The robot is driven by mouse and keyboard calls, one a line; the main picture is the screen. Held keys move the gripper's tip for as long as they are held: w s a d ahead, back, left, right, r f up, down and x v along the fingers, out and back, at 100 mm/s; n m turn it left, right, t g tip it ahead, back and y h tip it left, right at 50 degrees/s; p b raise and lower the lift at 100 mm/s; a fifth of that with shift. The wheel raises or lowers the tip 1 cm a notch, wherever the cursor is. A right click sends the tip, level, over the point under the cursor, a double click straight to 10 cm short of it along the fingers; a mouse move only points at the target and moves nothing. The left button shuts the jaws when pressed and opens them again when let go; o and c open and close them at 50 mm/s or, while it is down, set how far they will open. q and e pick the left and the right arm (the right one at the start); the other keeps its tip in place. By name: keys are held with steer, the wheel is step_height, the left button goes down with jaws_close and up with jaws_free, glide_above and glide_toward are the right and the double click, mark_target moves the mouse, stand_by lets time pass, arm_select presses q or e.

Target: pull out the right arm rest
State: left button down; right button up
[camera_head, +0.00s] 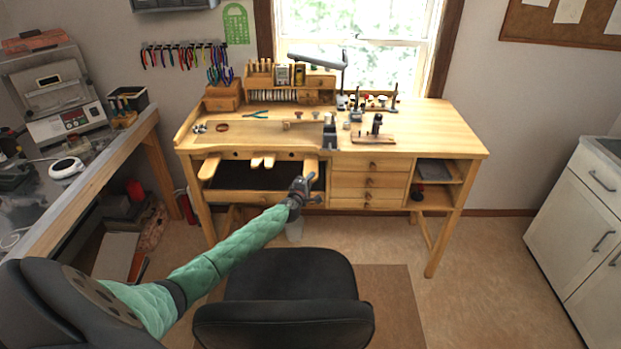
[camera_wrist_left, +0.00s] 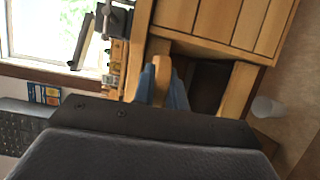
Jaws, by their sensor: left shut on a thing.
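The wooden workbench (camera_head: 440,120) has two light wooden arm rests at its front edge. The right arm rest (camera_head: 311,163) sticks out at the front, right of the bench pin (camera_head: 263,160). My left gripper (camera_head: 307,182) is at its front end. In the left wrist view, the blue fingers of my left gripper (camera_wrist_left: 161,88) are on both sides of the wooden arm rest (camera_wrist_left: 160,70), shut on it. The left arm rest (camera_head: 209,168) also sticks out. My right gripper is not in view.
A black chair (camera_head: 290,275) stands in front of the bench, close below my left arm. Drawers (camera_head: 370,180) are right of the arm rest. A side table (camera_head: 90,185) stands at the left and a white cabinet (camera_head: 580,220) at the right. Tools stand on the bench top.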

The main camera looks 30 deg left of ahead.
arm_select(q)
steer(key=shift+f, duration=0.1)
steer(key=c, duration=1.4)
jaws_free()
steer(key=shift+c, duration=0.2)
